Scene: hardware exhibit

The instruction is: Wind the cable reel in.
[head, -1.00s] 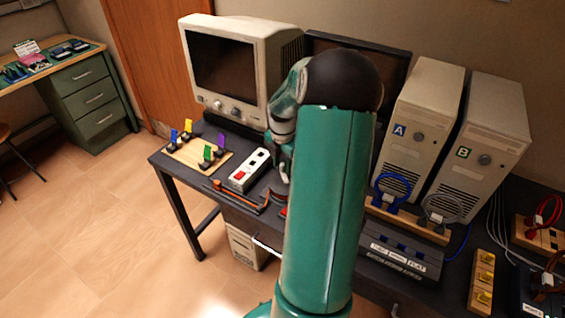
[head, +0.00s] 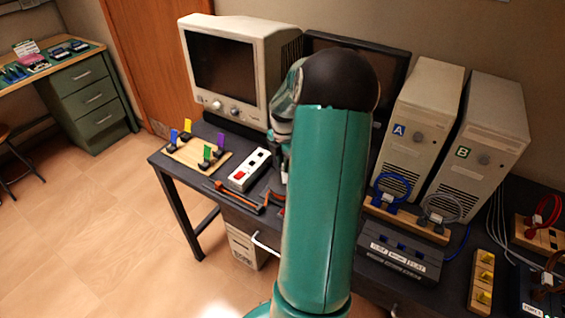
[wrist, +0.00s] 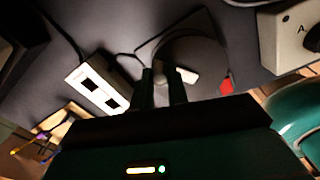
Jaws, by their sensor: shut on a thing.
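The cable reel (wrist: 190,52) shows in the wrist view as a dark round disc on the dark desk, with a pale crank piece (wrist: 188,75) near its front edge. My gripper (wrist: 163,78) is shut at this crank, its two dark fingers close together; the exact grip is hard to make out in the dim picture. A dark cable runs from the left toward the reel. In the head view my gripper (head: 284,170) is partly visible beside my green arm, which hides most of the reel.
A white power strip (head: 249,170) lies left of my gripper, with a wooden board of coloured tags (head: 197,153) beyond it. A monitor (head: 238,70) stands behind. Two computer towers (head: 415,130) and a wooden cable rack (head: 405,219) are to the right. A red piece (wrist: 227,84) lies near the reel.

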